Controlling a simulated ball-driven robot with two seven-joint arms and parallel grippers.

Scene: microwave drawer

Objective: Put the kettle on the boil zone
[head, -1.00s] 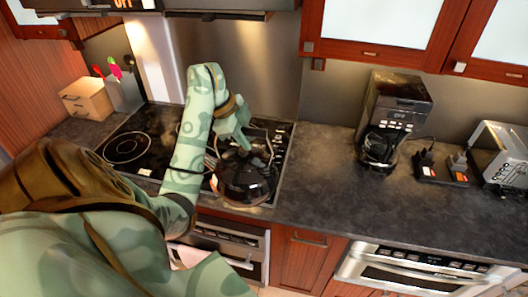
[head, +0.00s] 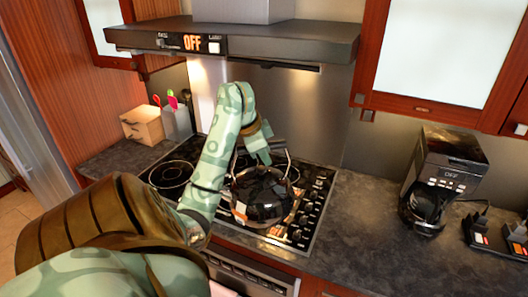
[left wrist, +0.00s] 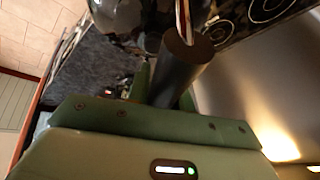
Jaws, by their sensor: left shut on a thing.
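The glossy black kettle (head: 262,198) is over the front right part of the black cooktop (head: 222,226). I cannot tell whether its base touches the glass. My left gripper (head: 262,152) is above the kettle and shut on its handle. In the left wrist view, the dark cylindrical handle (left wrist: 184,68) stands at the gripper (left wrist: 165,95), with part of the shiny kettle body (left wrist: 118,16) at the top. A ring-marked cooking zone (head: 172,173) shows bare at the cooktop's left. Zones under or behind the kettle are largely hidden. My right gripper is not in view.
A range hood (head: 240,42) reading OFF hangs above the cooktop. Control knobs (head: 312,205) line the cooktop's right side. A coffee maker (head: 445,175) stands farther right. A wooden box (head: 142,126) and a utensil holder (head: 177,122) stand back left. The counter (head: 365,225) between cooktop and coffee maker is clear.

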